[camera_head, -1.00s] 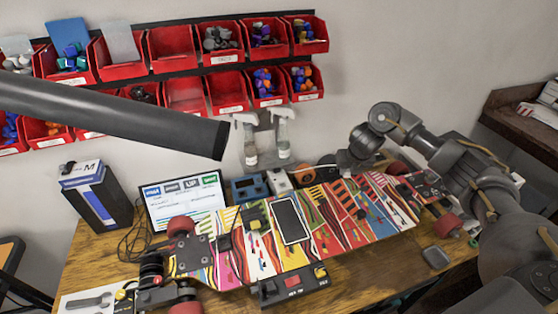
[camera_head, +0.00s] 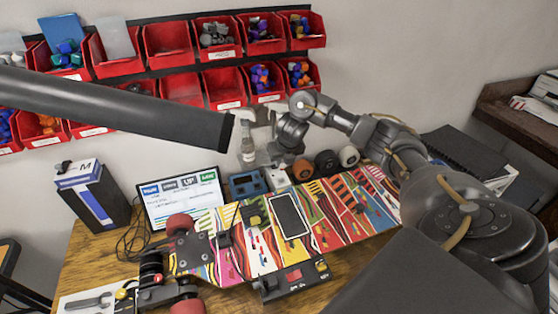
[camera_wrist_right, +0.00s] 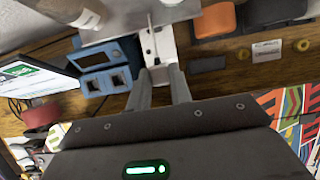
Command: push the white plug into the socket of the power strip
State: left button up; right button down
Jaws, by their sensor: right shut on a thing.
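A white power strip (camera_head: 277,181) stands at the back of the bench, beside a blue device. In the right wrist view the white strip (camera_wrist_right: 152,44) lies just beyond my fingertips, with small dark openings on its face. My right gripper (camera_head: 279,164) reaches down over the strip from above; its two fingers (camera_wrist_right: 160,76) are close together in the wrist view, shut on the white plug. The plug is small and mostly hidden between the fingers, so I cannot tell how far it sits in the socket. My left gripper is out of view.
The blue device (camera_head: 248,186) is close to the strip's left. Spray bottles (camera_head: 247,150) stand behind, and wheels (camera_head: 327,162) to the right. A colourful skateboard deck (camera_head: 340,222) with a phone (camera_head: 289,216) fills the front. Red bins (camera_head: 168,41) hang on the wall.

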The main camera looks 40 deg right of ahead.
aim_at(282, 169)
jog(key=shift+a+f+b, duration=0.15)
jog(key=shift+f+b, duration=0.4)
jog(key=shift+f, duration=0.2)
notch_tip(282, 169, down, 2)
jog(key=shift+f+b, duration=0.2)
jog(key=shift+b, duration=0.95)
jog(key=shift+f+b, duration=0.4)
jog(key=shift+f, duration=0.15)
jog(key=shift+p, duration=0.3)
jog(key=shift+f+b, duration=0.7)
jog(key=shift+f, duration=0.35)
dwell(1.0)
jog(key=c, duration=0.9)
grip_release()
jog(key=shift+r, duration=0.3)
